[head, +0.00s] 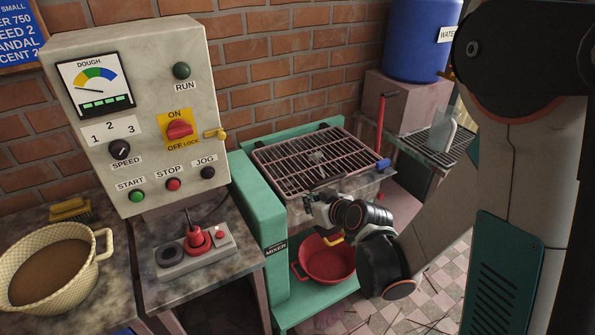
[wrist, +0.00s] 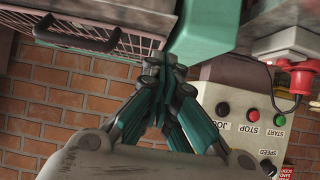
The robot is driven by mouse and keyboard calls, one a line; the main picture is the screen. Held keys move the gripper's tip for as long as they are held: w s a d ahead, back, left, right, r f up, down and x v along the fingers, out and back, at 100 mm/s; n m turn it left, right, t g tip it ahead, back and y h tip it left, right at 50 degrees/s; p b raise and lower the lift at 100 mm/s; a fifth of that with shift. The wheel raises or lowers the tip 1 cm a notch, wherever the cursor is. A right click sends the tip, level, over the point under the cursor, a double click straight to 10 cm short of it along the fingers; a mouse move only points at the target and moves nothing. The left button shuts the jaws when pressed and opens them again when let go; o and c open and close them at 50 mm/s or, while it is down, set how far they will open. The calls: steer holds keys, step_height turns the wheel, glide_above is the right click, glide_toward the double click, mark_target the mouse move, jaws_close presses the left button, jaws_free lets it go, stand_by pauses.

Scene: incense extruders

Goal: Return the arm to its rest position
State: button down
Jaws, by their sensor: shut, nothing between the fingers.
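My gripper (wrist: 158,75) shows in the wrist view with its teal fingers together, shut and empty. In the head view my gripper (head: 318,207) is small and dark, in front of the teal mixer (head: 262,205) and above the red basin. My arm comes in from the right side of the head view. Part of the fingertips is hard to make out in the head view. In the wrist view the control panel (wrist: 243,108) appears upside down at the right, and the mixer's grille (wrist: 90,45) is at the upper left.
The grey control cabinet (head: 140,100) stands at the left on a bench. A red basin (head: 328,258) sits on the mixer's low shelf. A cream basket of brown powder (head: 50,275) is at the far left. A blue barrel (head: 415,40) stands at the back right. Tiled floor shows at the lower right.

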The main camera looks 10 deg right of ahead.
steer(key=s+d+r+m+g+h, duration=0.1)
steer(key=s+d+r, duration=0.2)
steer(key=s, duration=0.4)
steer(key=s+d+r+m+g+h, duration=0.1)
steer(key=s+d+r+m+h, duration=0.1)
steer(key=s+r, duration=0.4)
steer(key=s+d+r+m+g+h, duration=0.1)
steer(key=s+d+r, duration=0.3)
steer(key=s, duration=0.6)
steer(key=shift+r+g, duration=0.2)
steer(key=shift+g, duration=0.2)
steer(key=shift+w, duration=0.1)
